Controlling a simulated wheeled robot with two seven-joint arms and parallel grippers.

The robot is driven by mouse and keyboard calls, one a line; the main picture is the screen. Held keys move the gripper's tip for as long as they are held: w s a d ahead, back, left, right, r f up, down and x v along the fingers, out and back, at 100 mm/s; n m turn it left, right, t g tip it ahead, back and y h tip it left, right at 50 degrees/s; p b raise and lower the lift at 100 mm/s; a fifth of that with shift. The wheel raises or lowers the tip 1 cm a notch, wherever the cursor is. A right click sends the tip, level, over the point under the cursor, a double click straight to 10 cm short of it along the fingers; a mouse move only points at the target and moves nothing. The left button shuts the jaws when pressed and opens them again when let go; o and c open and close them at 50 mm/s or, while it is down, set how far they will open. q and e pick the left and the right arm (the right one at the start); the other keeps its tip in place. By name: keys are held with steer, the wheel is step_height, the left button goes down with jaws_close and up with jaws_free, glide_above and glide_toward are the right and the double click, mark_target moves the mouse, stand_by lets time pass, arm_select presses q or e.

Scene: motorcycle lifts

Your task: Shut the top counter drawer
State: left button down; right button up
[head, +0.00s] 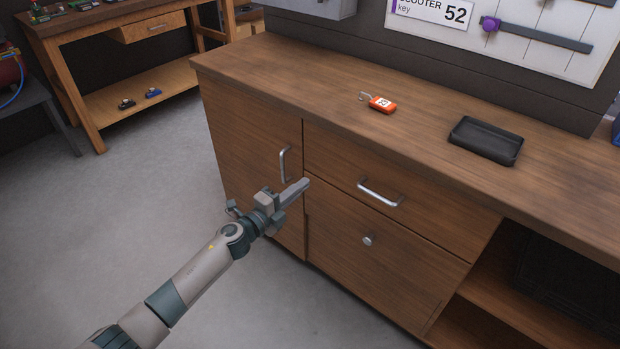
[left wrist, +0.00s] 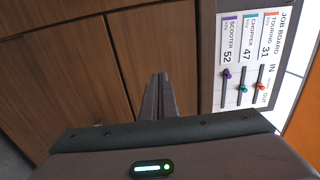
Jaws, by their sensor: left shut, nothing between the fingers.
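The top counter drawer (head: 425,205) is a wide wooden front under the counter top, with a silver bar handle (head: 380,193). Its front looks flush or nearly flush with the counter; I cannot tell if a small gap remains. My left gripper (head: 304,183) is shut and empty, in front of the counter near the drawer's lower left corner, left of the handle. I cannot tell whether it touches the wood. In the left wrist view its closed fingers (left wrist: 157,95) point towards brown wooden panels. My right gripper is not in view.
A cupboard door (head: 250,150) with an upright bar handle is left of the drawer. A front with a round knob (head: 368,240) is below it. An orange key tag (head: 382,104) and black tray (head: 486,140) lie on the counter top (head: 300,75). Open floor (head: 150,190) lies left.

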arm_select(q)
steer(key=shift+v, duration=0.85)
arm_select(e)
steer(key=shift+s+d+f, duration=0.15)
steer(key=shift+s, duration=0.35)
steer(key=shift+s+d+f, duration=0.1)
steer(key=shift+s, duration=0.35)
